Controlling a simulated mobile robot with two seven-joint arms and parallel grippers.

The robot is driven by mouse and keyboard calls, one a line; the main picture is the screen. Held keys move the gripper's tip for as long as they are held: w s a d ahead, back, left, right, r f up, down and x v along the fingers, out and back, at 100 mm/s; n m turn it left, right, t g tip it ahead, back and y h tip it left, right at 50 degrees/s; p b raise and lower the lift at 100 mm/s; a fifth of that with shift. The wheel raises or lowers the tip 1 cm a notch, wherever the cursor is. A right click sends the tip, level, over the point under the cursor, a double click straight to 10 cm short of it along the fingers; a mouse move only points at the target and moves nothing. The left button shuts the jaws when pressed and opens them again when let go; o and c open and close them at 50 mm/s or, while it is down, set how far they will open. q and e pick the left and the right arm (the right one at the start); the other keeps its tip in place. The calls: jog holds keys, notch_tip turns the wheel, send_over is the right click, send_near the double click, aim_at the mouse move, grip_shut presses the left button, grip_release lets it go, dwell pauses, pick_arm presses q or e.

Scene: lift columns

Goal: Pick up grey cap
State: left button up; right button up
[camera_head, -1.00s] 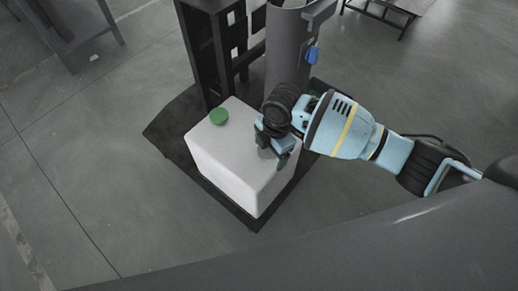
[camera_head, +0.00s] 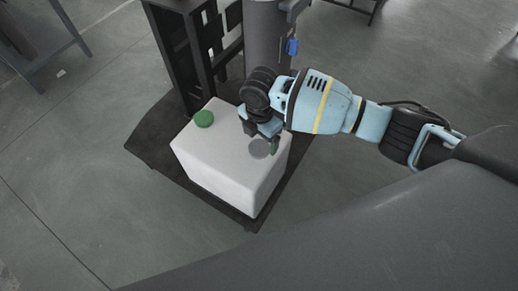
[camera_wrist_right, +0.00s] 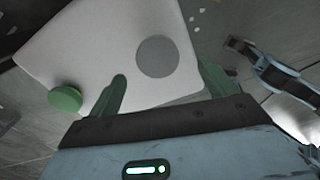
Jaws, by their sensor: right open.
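The grey cap (camera_head: 261,148) is a flat round disc on top of a white block, near its right side. It also shows whole in the right wrist view (camera_wrist_right: 157,57), ahead of the fingers and between their lines. My right gripper (camera_head: 262,141) is over the block's right part, by the cap. In the right wrist view its two green fingers (camera_wrist_right: 165,88) are spread apart with nothing between them. The gap between fingers and cap is hard to judge. My left gripper does not show.
The white block (camera_head: 230,150) stands on a dark base plate (camera_head: 150,141) before a black lift column (camera_head: 180,55). A green cap (camera_head: 204,118) sits on the block's far left corner. A grey cylinder (camera_head: 263,40) stands behind. Open floor lies to the left.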

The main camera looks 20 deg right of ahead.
aim_at(260, 147)
jog(key=shift+w+f+b, duration=0.2)
jog(key=shift+f+b, duration=0.25)
jog(key=shift+f, duration=2.1)
jog(key=shift+c, duration=0.4)
jog(key=c, duration=1)
